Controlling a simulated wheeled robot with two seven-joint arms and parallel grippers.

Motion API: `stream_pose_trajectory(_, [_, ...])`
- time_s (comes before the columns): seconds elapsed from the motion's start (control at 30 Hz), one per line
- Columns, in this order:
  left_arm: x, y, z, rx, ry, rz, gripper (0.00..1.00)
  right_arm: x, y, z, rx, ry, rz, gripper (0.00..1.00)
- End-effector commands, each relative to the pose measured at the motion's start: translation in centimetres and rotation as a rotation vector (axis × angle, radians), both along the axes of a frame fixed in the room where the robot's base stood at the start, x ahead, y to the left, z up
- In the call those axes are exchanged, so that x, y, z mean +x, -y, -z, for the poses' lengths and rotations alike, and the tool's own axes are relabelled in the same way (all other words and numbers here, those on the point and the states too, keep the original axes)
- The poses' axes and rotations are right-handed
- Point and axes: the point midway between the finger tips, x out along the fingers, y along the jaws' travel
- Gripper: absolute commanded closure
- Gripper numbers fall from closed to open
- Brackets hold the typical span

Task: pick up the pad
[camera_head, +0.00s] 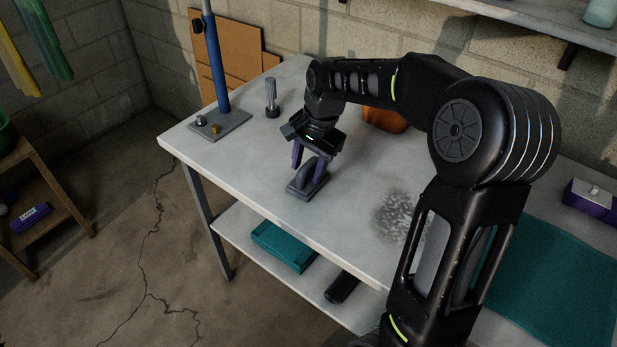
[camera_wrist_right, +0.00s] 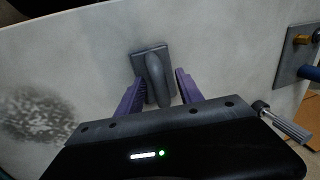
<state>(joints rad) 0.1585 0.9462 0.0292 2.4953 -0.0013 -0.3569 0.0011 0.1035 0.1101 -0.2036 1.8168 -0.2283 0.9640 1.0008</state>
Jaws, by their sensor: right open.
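The pad (camera_head: 301,190) is a dark grey flat block with a raised grey handle, lying on the light worktable. My right gripper (camera_head: 309,168) is above it, pointing down, with its purple fingers on either side of the handle. In the right wrist view the pad (camera_wrist_right: 141,58) lies ahead, and its rounded handle sits between the two open fingers of the gripper (camera_wrist_right: 155,92). A gap shows between the handle and the right-hand finger; the left-hand finger is close to the handle. My left gripper is not in view.
A blue post on a grey base (camera_head: 220,124) and a grey upright tool (camera_head: 271,98) stand at the table's far left. An orange object (camera_head: 384,119) is behind my arm. A speckled patch (camera_head: 397,215) and teal mat (camera_head: 560,275) lie to the right.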

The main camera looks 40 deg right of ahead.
Motion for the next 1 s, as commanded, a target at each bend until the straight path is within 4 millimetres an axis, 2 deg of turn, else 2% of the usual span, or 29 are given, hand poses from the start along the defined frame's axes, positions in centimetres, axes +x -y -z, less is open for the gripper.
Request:
stream_pose_trajectory(0.63, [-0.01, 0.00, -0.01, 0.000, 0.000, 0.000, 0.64, 0.08, -0.04, 0.36, 0.000, 0.001, 0.000, 0.57])
stream_pose_trajectory(1.0, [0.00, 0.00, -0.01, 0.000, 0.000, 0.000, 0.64, 0.08, -0.04, 0.36, 0.000, 0.001, 0.000, 0.86])
